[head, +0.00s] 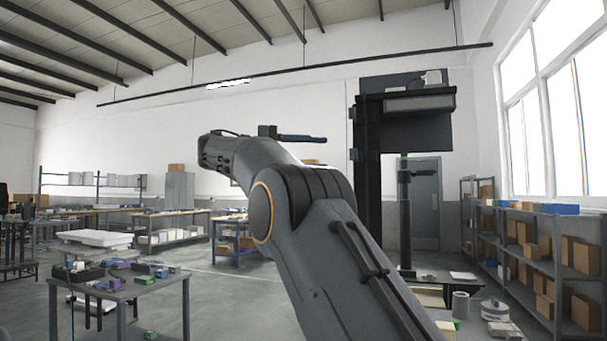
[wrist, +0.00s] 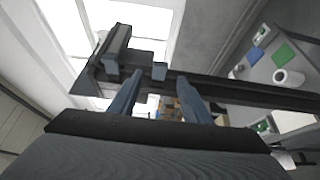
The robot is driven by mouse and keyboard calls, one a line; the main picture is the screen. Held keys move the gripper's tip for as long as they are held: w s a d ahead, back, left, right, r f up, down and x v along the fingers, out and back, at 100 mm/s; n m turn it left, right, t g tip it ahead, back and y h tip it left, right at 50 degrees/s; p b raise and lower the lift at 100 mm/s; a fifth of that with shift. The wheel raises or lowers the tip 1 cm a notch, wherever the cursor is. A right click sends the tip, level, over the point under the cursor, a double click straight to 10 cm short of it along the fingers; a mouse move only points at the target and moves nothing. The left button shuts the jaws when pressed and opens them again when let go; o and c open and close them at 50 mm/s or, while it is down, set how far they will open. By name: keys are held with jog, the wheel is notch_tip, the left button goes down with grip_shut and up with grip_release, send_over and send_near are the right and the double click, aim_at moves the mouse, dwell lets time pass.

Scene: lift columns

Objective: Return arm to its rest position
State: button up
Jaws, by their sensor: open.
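My arm rises through the middle of the head view and bends at the elbow. My gripper (head: 318,139) is at its far end, up in the air, pointing right. In the wrist view my gripper (wrist: 161,82) shows two blue-grey fingers standing apart. Nothing is held between them. A dark lift column (head: 368,190) stands to the right of my gripper in the head view, and a dark frame also crosses beyond the fingers in the wrist view (wrist: 235,92). I cannot tell the exact gap between them.
A table (head: 130,291) with small purple, green and dark items stands at the left. A shelf with cardboard boxes (head: 587,258) runs along the right wall. A bench with a grey cylinder (head: 460,305) is at the lower right. Open floor (head: 235,300) lies left of my arm.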

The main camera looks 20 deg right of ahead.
jog(key=w+d+f+n+t+y, duration=0.2)
jog(key=d+f+n, duration=0.1)
jog(key=f, duration=0.4)
jog(key=w+d+f+n+t+y, duration=0.1)
jog(key=d+f+n+t+y, duration=0.15)
jog(key=f, duration=0.55)
jog(key=s+f+n+y, duration=0.2)
jog(key=s+f+y, duration=0.25)
jog(key=f, duration=1.05)
jog(key=s+a+f+m+g+y, duration=0.1)
jog(key=s+a+f+m+y, duration=0.2)
jog(key=s+f, duration=1)
jog(key=s+a+f+m+g+y+p, duration=0.1)
jog(key=s+a+f+m+y, duration=0.2)
jog(key=s+f, duration=1)
jog(key=s+a+y, duration=0.2)
jog(key=s+y, duration=0.1)
jog(key=s, duration=0.4)
jog(key=shift+a+g, duration=0.35)
jog(key=shift+a, duration=0.05)
